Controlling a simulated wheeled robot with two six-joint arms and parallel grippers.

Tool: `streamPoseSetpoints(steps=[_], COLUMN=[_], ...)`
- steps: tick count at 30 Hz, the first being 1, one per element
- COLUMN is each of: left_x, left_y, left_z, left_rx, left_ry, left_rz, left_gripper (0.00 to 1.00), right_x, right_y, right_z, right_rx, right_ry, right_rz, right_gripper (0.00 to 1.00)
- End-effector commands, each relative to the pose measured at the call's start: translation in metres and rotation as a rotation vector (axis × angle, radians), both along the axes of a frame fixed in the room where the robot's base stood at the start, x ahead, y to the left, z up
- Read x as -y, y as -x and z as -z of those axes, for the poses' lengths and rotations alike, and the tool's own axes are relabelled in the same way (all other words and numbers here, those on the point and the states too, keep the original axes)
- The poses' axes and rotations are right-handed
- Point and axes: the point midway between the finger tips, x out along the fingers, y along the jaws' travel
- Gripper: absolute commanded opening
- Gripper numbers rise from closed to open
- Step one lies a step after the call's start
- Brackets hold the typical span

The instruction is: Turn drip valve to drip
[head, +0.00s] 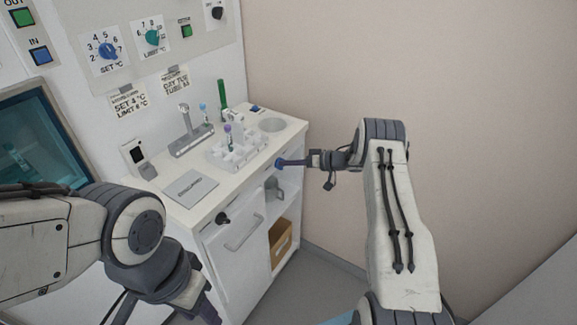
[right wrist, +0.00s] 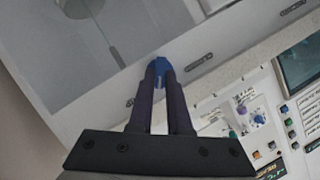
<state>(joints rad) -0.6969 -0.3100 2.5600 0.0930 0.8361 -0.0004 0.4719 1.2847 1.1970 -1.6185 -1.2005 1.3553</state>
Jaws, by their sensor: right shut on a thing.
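A blue knob (head: 279,163) shows at the front edge of the white counter, likely the drip valve. My right gripper (head: 285,162) reaches it from the right, with its jaws shut on it. In the right wrist view the blue knob (right wrist: 160,67) sits between the two dark fingertips (right wrist: 161,75). The fingers cover most of it, so its turn position and any drip marking cannot be read. My left gripper (head: 200,305) is low at the bottom of the head view, away from the counter and partly cut off; its jaws cannot be made out.
The counter holds a tube rack (head: 238,150), a grey plate (head: 190,187), a round basin (head: 271,125) and a green upright tube (head: 222,95). Below are a cabinet door with a black knob (head: 222,218) and a shelf with a cardboard box (head: 281,243). A beige wall stands right.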

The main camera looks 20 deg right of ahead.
Motion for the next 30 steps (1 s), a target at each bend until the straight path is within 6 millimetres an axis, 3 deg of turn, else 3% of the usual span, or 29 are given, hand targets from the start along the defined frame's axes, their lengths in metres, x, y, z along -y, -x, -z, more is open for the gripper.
streamPoseSetpoints(steps=[23,24,25,30], left_x=[0.0,0.0,0.0,0.0], left_y=[0.0,0.0,0.0,0.0], left_z=[0.0072,0.0072,0.0072,0.0073], left_rx=[0.0,0.0,0.0,0.0], left_ry=[0.0,0.0,0.0,0.0], left_rz=[0.0,0.0,0.0,0.0], left_gripper=[0.43,0.43,0.43,0.43], right_x=[0.0042,0.0042,0.004,0.0024], right_y=[-0.004,-0.0039,-0.0038,-0.0027], right_z=[-0.0036,-0.0035,-0.0032,-0.0016], right_rx=[-0.052,-0.051,-0.052,-0.055], right_ry=[-0.076,-0.076,-0.076,-0.076], right_rz=[0.012,0.011,0.011,0.007], right_gripper=[0.0,0.31,0.43,0.46])
